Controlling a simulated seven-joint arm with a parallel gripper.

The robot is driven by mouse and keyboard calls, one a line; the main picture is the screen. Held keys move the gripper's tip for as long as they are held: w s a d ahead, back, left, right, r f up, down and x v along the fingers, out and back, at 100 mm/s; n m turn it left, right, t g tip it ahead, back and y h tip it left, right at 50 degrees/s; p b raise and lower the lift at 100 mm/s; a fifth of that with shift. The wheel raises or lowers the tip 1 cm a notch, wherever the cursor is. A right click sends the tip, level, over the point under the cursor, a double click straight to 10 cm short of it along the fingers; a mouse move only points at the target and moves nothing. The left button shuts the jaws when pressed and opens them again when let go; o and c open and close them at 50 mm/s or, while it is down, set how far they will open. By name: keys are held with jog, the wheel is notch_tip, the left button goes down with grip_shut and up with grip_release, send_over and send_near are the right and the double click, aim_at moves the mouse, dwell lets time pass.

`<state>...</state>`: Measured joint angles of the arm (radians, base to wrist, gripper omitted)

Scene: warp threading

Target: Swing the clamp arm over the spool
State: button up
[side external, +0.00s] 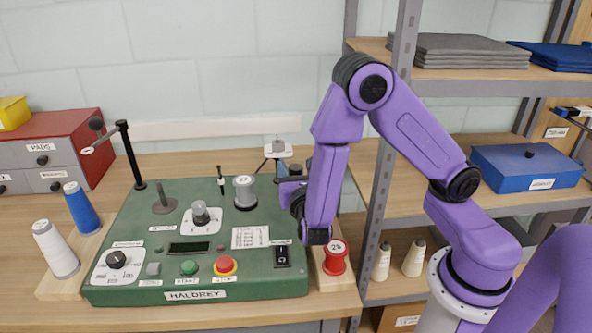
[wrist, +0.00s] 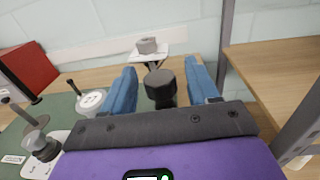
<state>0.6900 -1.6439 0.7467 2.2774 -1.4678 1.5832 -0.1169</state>
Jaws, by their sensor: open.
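The clamp arm (side external: 107,142) is a dark bar on an upright black post at the rear left of the green machine (side external: 125,262). It points out to the left, away from the machine's deck. A grey disc with a short upright pin (side external: 163,206) stands near the post. A grey cylinder (side external: 245,193), possibly the spool, stands farther right on the deck. My gripper (wrist: 163,85) is open at the machine's right rear, far from the clamp arm. A dark round-topped knob (wrist: 160,88) shows between its blue fingers; contact cannot be told.
White (side external: 55,250) and blue (side external: 82,208) thread cones stand left of the machine; a red spool (side external: 335,258) stands at right. A small white stand (side external: 278,149) is behind. A shelf upright (side external: 385,165) rises close to my arm. A dial (side external: 200,214) stands mid-deck.

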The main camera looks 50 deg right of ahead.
grip_shut()
jog(key=shift+a, duration=0.1)
jog(key=shift+w+a, duration=0.1)
jog(key=shift+w+a+m+g+h, duration=1.05)
jog(key=shift+w+m+g, duration=0.6)
jog(key=shift+g, duration=0.8)
jog(key=shift+w+a+m+g+h, duration=1)
jog(key=shift+w+m+g, duration=0.7)
jog(key=shift+g, duration=0.8)
jog(key=shift+w+a+m+g+h, duration=1.05)
jog(key=shift+w+m+g, duration=0.3)
jog(key=shift+m+g, duration=0.85)
jog(key=shift+w+d+n+g, duration=0.1)
jog(key=shift+n+g, duration=0.15)
